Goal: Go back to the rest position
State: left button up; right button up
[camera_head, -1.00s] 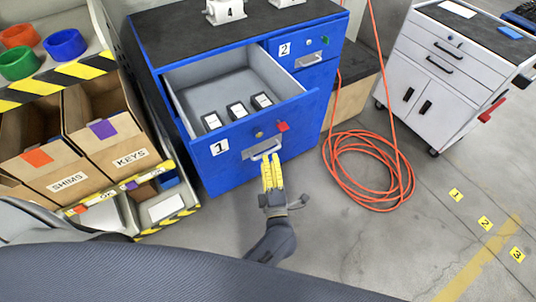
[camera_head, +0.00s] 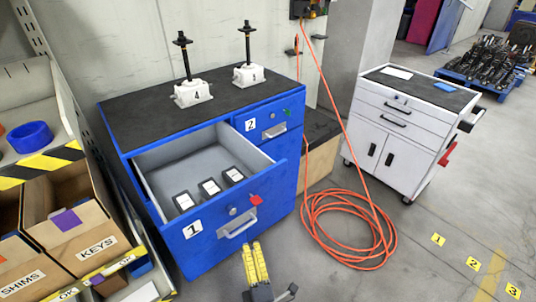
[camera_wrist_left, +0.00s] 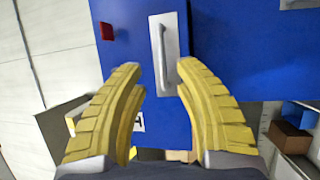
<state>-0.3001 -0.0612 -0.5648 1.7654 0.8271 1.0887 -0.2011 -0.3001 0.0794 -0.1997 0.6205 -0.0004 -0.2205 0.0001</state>
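My left gripper (camera_head: 255,252) is below and in front of the open drawer 1 (camera_head: 210,238) of the blue cabinet. In the left wrist view its yellow fingers (camera_wrist_left: 160,78) are spread apart with nothing held. The drawer's silver handle (camera_head: 237,223) lies beyond the fingertips and shows between them in the wrist view (camera_wrist_left: 165,50). My right gripper is in neither view. Three dark blocks with white faces (camera_head: 209,187) lie in the drawer. Two screw jacks, one marked 4 (camera_head: 192,93) and one to its right (camera_head: 248,75), stand upright on the cabinet top.
Bins marked SHIMS and KEYS (camera_head: 72,210) stand on a rack at the left. A coiled orange hose (camera_head: 350,230) lies on the floor right of the cabinet. A white tool cart (camera_head: 400,130) stands behind it. Floor between hose and yellow number markers (camera_head: 472,264) is clear.

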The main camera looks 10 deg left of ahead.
pick_arm(q)
jog(key=d+f+m+h, duration=0.9)
jog(key=f+m+h, duration=0.1)
jog(key=f+m, duration=0.35)
jog(key=s+a+f+m+g+h, duration=0.1)
jog(key=s+f+m+g, duration=0.25)
jog(key=f, duration=0.65)
jog(key=s+f+m+g+h, duration=0.1)
jog(key=s+f+m+g, duration=0.3)
jog(key=f, duration=0.6)
jog(key=s+a+f+m+g+y, duration=0.1)
jog(key=s+a+f+g, duration=0.1)
jog(key=s+a+f, duration=0.35)
jog(key=s+a+f+m+g+y, duration=0.1)
jog(key=s+a+f+g, duration=0.2)
jog(key=s+f, duration=0.6)
jog(key=s+a+f+m+g+y, duration=0.1)
jog(key=s+a+f, duration=0.3)
jog(key=s+a, duration=0.4)
jog(key=s+a+f+m+g+y, duration=0.1)
jog(key=s+a+f+g, duration=0.2)
jog(key=s+a, duration=0.4)
jog(key=shift+s+a+f+g+y, duration=0.4)
jog(key=shift+s+f, duration=0.25)
jog(key=shift+s, duration=0.6)
